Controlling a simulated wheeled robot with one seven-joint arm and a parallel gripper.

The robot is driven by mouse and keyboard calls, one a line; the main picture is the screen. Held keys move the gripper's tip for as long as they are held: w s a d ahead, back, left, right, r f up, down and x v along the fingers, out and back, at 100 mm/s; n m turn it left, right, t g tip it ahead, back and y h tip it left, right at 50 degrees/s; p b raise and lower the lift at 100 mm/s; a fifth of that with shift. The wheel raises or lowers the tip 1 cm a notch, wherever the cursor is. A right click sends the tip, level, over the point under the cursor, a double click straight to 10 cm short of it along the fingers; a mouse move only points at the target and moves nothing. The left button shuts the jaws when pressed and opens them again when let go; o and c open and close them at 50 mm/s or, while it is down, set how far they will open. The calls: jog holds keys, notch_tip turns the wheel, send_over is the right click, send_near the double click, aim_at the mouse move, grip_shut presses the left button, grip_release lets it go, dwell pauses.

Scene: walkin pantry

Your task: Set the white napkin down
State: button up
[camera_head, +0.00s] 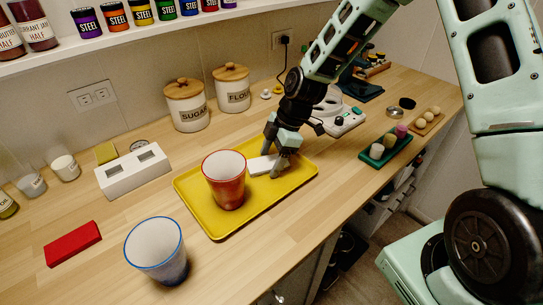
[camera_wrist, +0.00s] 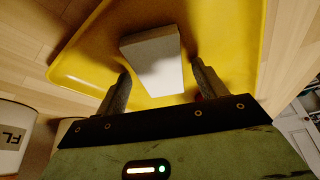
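The white napkin (camera_head: 261,165), a flat pale block, lies on the yellow tray (camera_head: 196,205) behind and right of a red cup (camera_head: 225,182). My gripper (camera_head: 274,161) is low over the tray at the napkin's right end. In the wrist view, the napkin (camera_wrist: 153,58) lies between and beyond my gripper's fingers (camera_wrist: 161,69). The fingers are spread, with a clear gap on the napkin's right side; the left fingertip is close to its left edge, and I cannot tell if they touch. The tray (camera_wrist: 85,65) shows beneath.
A blue-rimmed cup (camera_head: 156,250) and a red block (camera_head: 72,244) stand left of the tray. Sugar (camera_head: 187,106) and flour (camera_head: 232,90) canisters are behind. A white scale (camera_head: 340,118) and a green tray (camera_head: 385,150) are to the right. Bare counter shows in front of the tray.

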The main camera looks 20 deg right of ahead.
jog(key=shift+r, duration=0.15)
jog(key=b+v, duration=0.1)
jog(key=v, duration=1)
jog(key=s+a+r+m+h, duration=0.2)
jog(key=s+a+m, duration=0.2)
jog(key=s, duration=0.9)
jog(key=s+a+r+m+h, duration=0.2)
jog(key=s+a+m, duration=0.3)
jog(key=s, duration=0.8)
jog(key=shift+s+a, duration=0.3)
jog(key=shift+a, duration=0.8)
